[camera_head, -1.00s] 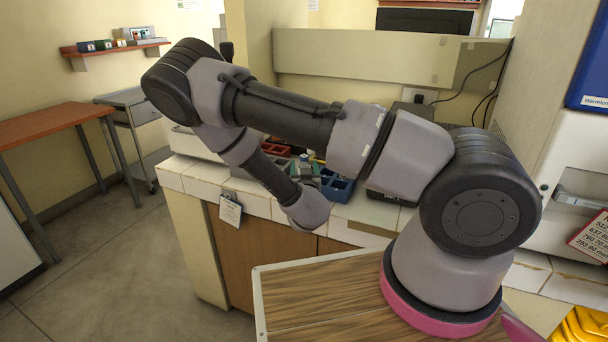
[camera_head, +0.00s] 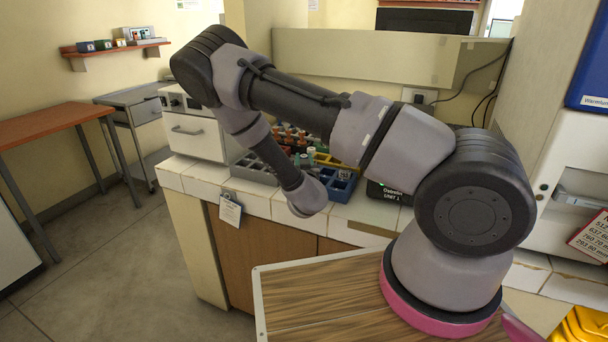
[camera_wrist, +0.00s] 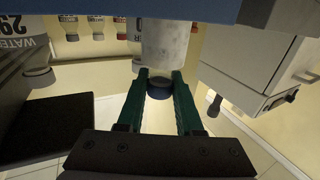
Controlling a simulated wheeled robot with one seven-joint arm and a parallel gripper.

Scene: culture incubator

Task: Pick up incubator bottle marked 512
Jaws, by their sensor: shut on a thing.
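In the wrist view the two green fingers of my gripper (camera_wrist: 161,82) are closed around a bottle (camera_wrist: 165,45). It has a pale, cloudy body and a dark blue cap (camera_wrist: 160,89). The picture looks upside down, so the cap end shows lowest. The number on the bottle cannot be read from here. In the head view my forearm hides the gripper, and I cannot make out the held bottle clearly there.
A blue rack (camera_head: 338,190) and a grey rack (camera_head: 254,169) stand on the tiled counter among several bottles. A black unit (camera_head: 385,193) is right of the blue rack. A white drawer cabinet (camera_head: 190,137) is at left. The wrist view shows a large WATER bottle (camera_wrist: 22,42).

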